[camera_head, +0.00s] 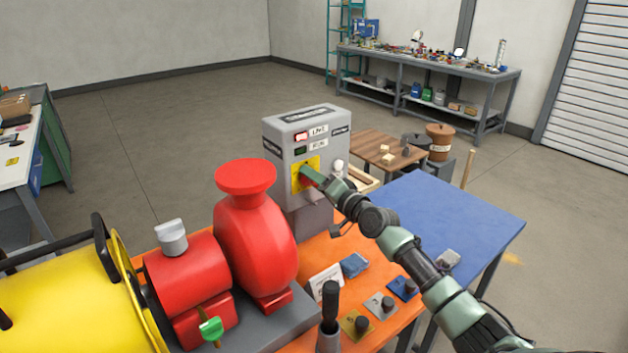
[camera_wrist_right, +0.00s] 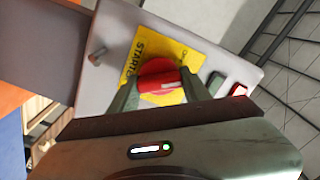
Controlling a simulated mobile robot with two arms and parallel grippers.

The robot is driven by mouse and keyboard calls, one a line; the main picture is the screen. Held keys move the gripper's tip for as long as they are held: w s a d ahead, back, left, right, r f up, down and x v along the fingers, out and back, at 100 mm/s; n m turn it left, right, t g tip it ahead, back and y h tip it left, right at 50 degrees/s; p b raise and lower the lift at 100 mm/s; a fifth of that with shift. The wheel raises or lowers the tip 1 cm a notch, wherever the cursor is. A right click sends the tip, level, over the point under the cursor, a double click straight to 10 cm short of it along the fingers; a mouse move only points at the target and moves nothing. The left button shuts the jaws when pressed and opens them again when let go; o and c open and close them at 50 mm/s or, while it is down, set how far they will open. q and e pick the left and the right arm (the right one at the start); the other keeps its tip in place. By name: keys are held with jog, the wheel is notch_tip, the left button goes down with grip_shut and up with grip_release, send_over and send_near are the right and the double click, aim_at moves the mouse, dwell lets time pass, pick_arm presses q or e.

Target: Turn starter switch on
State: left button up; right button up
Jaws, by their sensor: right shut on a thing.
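The starter switch is a red rotary knob (camera_wrist_right: 160,80) on a yellow plate marked "STARTER" (camera_wrist_right: 188,58). It sits on the front of a grey control box (camera_head: 310,121), where the yellow plate (camera_head: 297,181) shows in the head view. My right gripper (camera_head: 315,177) reaches the box front, and in the right wrist view my right gripper (camera_wrist_right: 160,92) is shut on the red knob, one finger on each side. The knob is mostly hidden by the gripper in the head view. The lamp marked "LINE" (camera_head: 301,137) looks red and the lower one (camera_head: 299,151) dark green. My left gripper is not in view.
A red pump (camera_head: 258,235) and a yellow machine (camera_head: 60,305) stand left of the box on the orange bench (camera_head: 300,340). A blue table (camera_head: 450,215) is at right.

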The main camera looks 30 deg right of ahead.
jog(key=m, duration=0.3)
jog(key=shift+m+p, duration=0.3)
jog(key=shift+f+m+p, duration=0.1)
jog(key=shift+m+p, duration=0.25)
jog(key=shift+m, duration=1.15)
jog(key=o, duration=1.4)
jog(key=shift+c, duration=0.2)
jog(key=s, duration=0.7)
jog(key=shift+s+d+b, duration=0.3)
jog(key=shift+s+d, duration=0.05)
jog(key=shift+s, duration=0.05)
